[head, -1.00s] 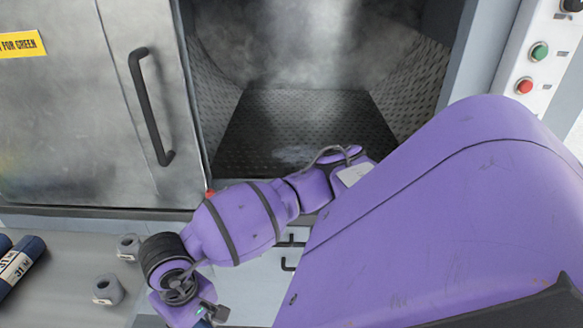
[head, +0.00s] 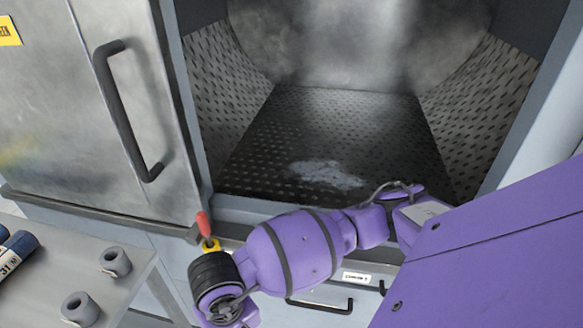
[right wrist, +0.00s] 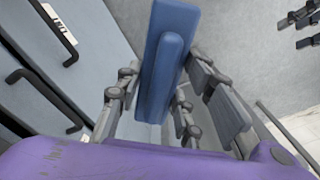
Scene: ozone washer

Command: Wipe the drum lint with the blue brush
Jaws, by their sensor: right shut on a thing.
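The drum (head: 400,130) stands open in the head view, with perforated dark metal walls and floor. A pale grey patch of lint (head: 325,175) lies on the drum floor near the front. In the right wrist view, my right gripper (right wrist: 162,78) is shut on the blue brush (right wrist: 165,40), which points away from the wrist. The brush and the right gripper's fingers are outside the head view. My right arm crosses in front of and below the drum opening, its wrist at the lower left. My left gripper is in neither view.
A metal door (head: 100,110) with a black handle stands left of the opening. A red-tipped latch (head: 204,226) sticks up by its lower corner. Grey rings (head: 115,260) and dark blue cylinders (head: 14,252) lie on a bench at left. Drawers (right wrist: 55,75) with black handles are below.

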